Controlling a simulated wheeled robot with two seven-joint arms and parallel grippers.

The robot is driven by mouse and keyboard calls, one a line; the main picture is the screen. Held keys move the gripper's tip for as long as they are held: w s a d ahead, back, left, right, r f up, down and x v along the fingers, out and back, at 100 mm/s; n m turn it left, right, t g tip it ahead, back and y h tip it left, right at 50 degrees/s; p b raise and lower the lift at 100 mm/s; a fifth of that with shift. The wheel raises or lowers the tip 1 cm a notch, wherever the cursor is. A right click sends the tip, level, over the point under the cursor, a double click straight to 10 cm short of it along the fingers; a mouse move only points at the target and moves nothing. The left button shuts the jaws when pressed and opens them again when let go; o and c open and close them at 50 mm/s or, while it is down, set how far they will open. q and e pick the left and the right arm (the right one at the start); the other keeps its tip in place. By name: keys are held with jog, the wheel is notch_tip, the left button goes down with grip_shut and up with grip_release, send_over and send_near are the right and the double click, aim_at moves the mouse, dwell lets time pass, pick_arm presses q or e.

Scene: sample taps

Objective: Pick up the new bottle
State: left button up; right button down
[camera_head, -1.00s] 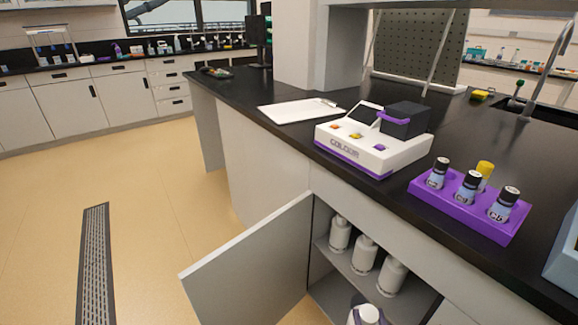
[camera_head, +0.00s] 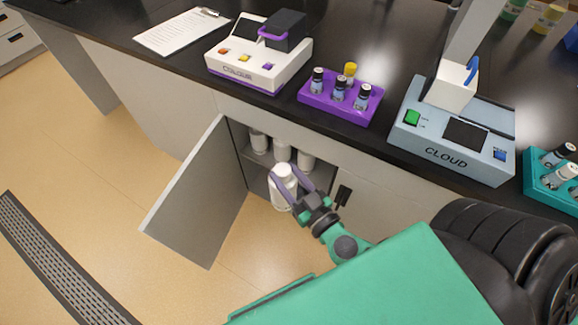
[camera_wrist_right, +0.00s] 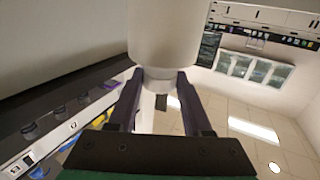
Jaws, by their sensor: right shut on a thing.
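A white bottle (camera_head: 284,188) is at the front of the open cupboard below the counter in the head view. My right gripper (camera_head: 287,173) is shut on it, with one purple-grey finger on each side of its upper part. In the right wrist view, the white bottle (camera_wrist_right: 165,35) fills the top middle and its neck is between the fingertips of my right gripper (camera_wrist_right: 161,76). I cannot tell whether the bottle touches the cupboard floor. Several more white bottles (camera_head: 282,150) stand on the shelf behind it. My left gripper is not in view.
The cupboard door (camera_head: 190,195) stands open to the left. On the black counter above are the colour meter (camera_head: 258,62), a purple rack (camera_head: 335,105) of vials, the cloud meter (camera_head: 450,145) and a teal rack (camera_head: 545,190).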

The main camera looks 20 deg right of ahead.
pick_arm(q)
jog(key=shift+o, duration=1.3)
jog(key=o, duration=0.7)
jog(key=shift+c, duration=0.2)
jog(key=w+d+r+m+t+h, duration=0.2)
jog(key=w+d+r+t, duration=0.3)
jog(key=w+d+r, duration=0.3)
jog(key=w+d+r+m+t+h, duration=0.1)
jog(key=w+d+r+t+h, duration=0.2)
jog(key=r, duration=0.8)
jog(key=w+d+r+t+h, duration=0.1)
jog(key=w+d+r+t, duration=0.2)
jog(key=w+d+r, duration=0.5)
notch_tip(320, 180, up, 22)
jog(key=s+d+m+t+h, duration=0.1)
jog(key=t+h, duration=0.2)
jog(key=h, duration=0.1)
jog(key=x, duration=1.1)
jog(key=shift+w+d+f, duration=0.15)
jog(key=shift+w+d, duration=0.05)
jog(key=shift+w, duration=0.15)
pick_arm(e)
jog(key=w+a+r+n+g+y, duration=0.1)
jog(key=a+r+n+g+y, duration=0.8)
jog(key=a+r+y, duration=0.3)
jog(key=shift+a+n+g+y, duration=0.35)
jog(key=shift+n+y, duration=0.25)
jog(key=shift+n, duration=0.3)
